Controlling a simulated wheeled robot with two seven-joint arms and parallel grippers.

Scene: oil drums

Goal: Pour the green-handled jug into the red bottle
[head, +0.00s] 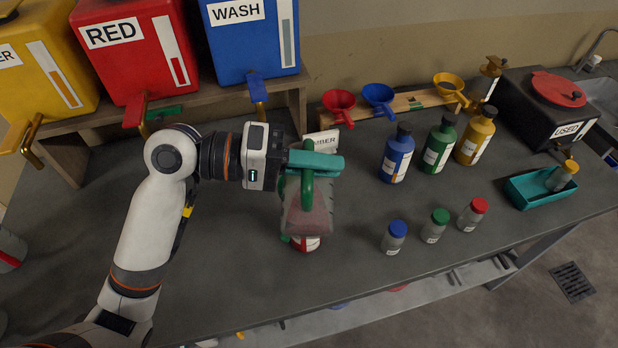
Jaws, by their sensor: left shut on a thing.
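My left gripper (322,163) is shut on the green handle of a clear jug (308,212), above the middle of the bench. The jug's body hangs below the gripper, toward the front; I cannot tell how far it is tilted or whether liquid runs from it. A red and white thing (306,243), probably the red bottle, shows just under the jug. Most of it is hidden by the jug, so I cannot tell whether they touch. My right gripper is not in view.
Blue (397,155), green (439,146) and yellow (475,137) bottles stand right of the jug. Small capped jars (394,237) stand in front of them. Funnels (379,97) sit on a rack behind. Colored tanks (135,45) with taps stand back left. A teal tray (531,189) lies right.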

